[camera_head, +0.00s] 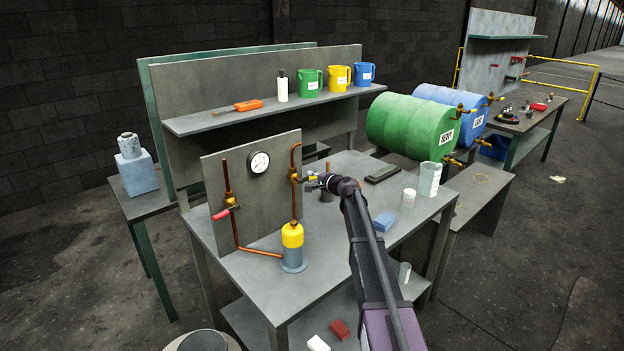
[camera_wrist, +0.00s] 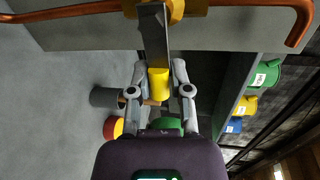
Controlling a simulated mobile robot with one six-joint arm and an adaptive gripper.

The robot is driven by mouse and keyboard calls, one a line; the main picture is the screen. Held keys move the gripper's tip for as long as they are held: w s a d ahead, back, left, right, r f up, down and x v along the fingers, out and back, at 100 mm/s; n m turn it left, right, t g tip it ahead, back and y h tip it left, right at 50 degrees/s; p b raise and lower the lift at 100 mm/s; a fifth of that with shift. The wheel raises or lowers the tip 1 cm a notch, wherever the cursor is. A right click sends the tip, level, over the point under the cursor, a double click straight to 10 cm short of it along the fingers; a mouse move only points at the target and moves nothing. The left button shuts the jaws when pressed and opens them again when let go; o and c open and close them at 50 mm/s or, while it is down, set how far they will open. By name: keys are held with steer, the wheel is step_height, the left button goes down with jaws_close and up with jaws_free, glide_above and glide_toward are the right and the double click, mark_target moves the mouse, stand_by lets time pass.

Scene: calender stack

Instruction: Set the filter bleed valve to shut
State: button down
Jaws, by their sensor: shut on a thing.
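The valve (camera_head: 294,176) sits on the right-hand vertical copper pipe of the grey panel, above the yellow-topped filter (camera_head: 292,238). Its brass body (camera_wrist: 172,10) is at the top of the wrist view. Its grey lever (camera_wrist: 153,38) with a yellow grip (camera_wrist: 158,84) stands out across the pipe line, roughly level in the head view. My gripper (camera_head: 314,181) is at the lever's outer end, right of the pipe. In the wrist view my gripper (camera_wrist: 159,80) has its two fingers closed on the yellow grip from both sides. The fingers partly hide the grip in the head view.
A red-handled valve (camera_head: 222,213) is on the left pipe, and a gauge (camera_head: 259,161) is on the panel (camera_head: 230,165). A blue block (camera_head: 384,222), white jar (camera_head: 409,195) and pale canister (camera_head: 429,179) stand on the bench's right. The shelf (camera_head: 200,121) is above and behind.

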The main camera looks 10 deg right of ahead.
steer(key=shift+f, duration=0.1)
steer(key=c, duration=0.6)
jaws_free()
